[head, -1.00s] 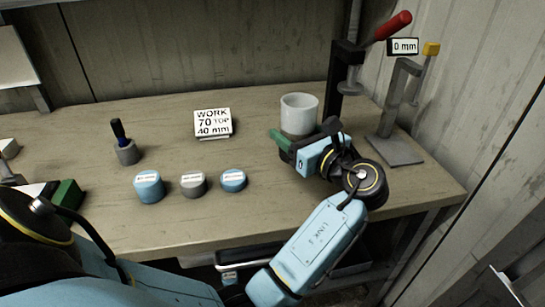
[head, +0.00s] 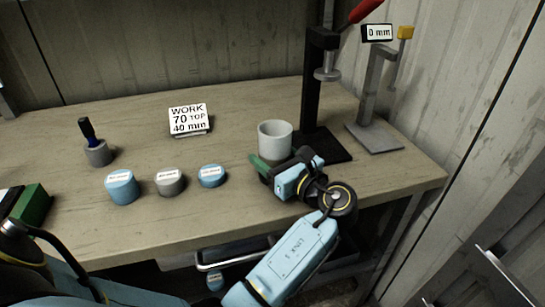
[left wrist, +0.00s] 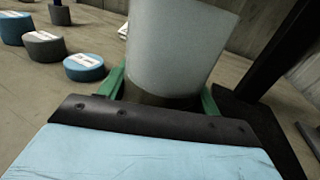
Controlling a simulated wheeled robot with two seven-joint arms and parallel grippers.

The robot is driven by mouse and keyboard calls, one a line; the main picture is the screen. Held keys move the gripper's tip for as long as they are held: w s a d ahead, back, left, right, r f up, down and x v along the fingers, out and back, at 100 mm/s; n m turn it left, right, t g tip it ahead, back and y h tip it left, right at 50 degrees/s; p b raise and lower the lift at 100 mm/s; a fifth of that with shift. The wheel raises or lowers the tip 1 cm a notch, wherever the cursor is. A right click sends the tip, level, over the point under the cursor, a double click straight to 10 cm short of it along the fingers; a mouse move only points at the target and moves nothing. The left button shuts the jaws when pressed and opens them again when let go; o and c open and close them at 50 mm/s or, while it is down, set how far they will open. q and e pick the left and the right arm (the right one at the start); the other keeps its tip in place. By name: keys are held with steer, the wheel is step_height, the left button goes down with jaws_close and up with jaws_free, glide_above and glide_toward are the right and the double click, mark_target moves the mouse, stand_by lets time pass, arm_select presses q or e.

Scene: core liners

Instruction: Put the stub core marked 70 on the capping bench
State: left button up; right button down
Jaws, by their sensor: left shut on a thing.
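A pale, open-topped cylinder (head: 274,143) stands upright beside the black press at the right of the bench (head: 80,235). My left gripper (head: 262,165) is shut on its lower part with green fingers. In the left wrist view the cylinder (left wrist: 182,45) fills the space between the fingers, with a darker band below; whether it touches the bench is unclear. I see no 70 on it. A sign (head: 189,120) reads "WORK 70 TOP 40 mm". My right gripper is not in view.
A blue puck (head: 121,187), a grey puck (head: 170,182) and a smaller blue puck (head: 211,176) have unreadable labels. A dark-handled tool (head: 97,150) stands behind them. The black press (head: 313,90) and grey "0 mm" stand (head: 373,85) are right. A green block (head: 33,206) is far left.

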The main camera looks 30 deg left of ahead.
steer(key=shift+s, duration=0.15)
arm_select(q)
steer(key=o, duration=0.9)
steer(key=shift+f, duration=0.1)
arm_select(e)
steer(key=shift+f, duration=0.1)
arm_select(q)
steer(key=shift+o, duration=0.2)
steer(key=shift+s+d, duration=0.1)
steer(key=shift+d, duration=0.2)
steer(key=p+v, duration=0.1)
steer(key=v, duration=1)
steer(key=shift+d+p, duration=0.15)
steer(key=shift+p, duration=0.2)
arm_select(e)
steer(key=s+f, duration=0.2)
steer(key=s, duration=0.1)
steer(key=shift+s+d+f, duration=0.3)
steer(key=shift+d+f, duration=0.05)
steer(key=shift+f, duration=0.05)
